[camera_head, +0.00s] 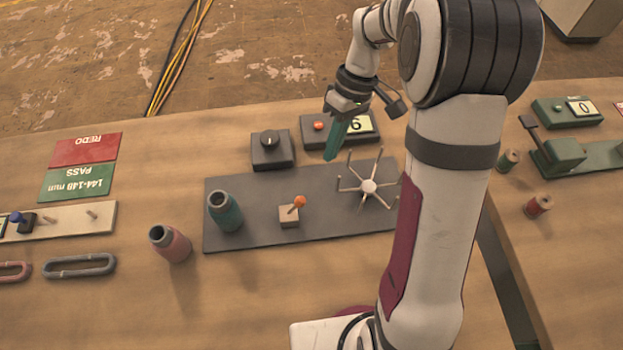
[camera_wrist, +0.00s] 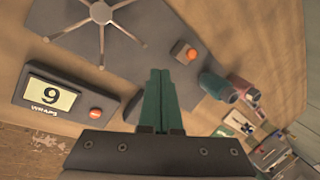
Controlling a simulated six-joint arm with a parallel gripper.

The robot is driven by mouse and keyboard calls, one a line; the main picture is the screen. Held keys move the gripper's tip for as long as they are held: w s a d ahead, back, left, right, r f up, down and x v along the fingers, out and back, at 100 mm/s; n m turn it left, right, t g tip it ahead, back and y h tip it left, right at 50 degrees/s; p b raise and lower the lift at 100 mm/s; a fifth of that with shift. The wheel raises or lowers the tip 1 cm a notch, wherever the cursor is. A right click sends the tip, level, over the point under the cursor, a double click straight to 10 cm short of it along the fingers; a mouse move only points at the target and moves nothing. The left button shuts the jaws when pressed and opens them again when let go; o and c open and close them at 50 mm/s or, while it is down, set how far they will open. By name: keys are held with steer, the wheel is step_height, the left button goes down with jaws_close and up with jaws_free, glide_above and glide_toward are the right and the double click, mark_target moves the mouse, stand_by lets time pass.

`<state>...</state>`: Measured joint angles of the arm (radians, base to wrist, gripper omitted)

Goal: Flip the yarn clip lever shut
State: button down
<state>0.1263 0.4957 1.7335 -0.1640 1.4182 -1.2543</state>
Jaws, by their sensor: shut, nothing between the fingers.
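The clip lever has an orange knob (camera_head: 299,201) on a short stem and rises from a small beige block (camera_head: 288,217) on the dark grey board (camera_head: 260,232). The stem leans a little to the right. In the wrist view the orange knob (camera_wrist: 184,52) lies beyond and right of the fingertips. My gripper (camera_head: 331,157) has green fingers pointing down, above the board's back edge, behind the lever and apart from it. In the wrist view the fingers (camera_wrist: 159,72) are together and empty. I cannot see any yarn in the clip.
A spoked reel (camera_head: 369,187) stands right of the lever, and a teal bobbin (camera_head: 224,212) stands left of it. A dial box (camera_head: 271,151) and a counter (camera_wrist: 51,97) showing 9 sit behind the board. A pink bobbin (camera_head: 170,245) stands off the board's left end.

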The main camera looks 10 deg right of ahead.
steer(key=s+a+f, duration=0.4)
steer(key=f, duration=0.2)
steer(key=shift+a, duration=0.3)
steer(key=shift+a, duration=0.1)
steer(key=shift+a+r+h, duration=0.15)
steer(key=shift+h, duration=0.25)
steer(key=shift+a+r, duration=0.1)
steer(key=shift+a, duration=0.05)
steer(key=r+m+h, duration=0.1)
steer(key=h, duration=0.6)
glide_above(295, 207)
steer(key=w+a, duration=0.3)
steer(key=shift+s+d, duration=0.25)
steer(key=shift+r, duration=0.15)
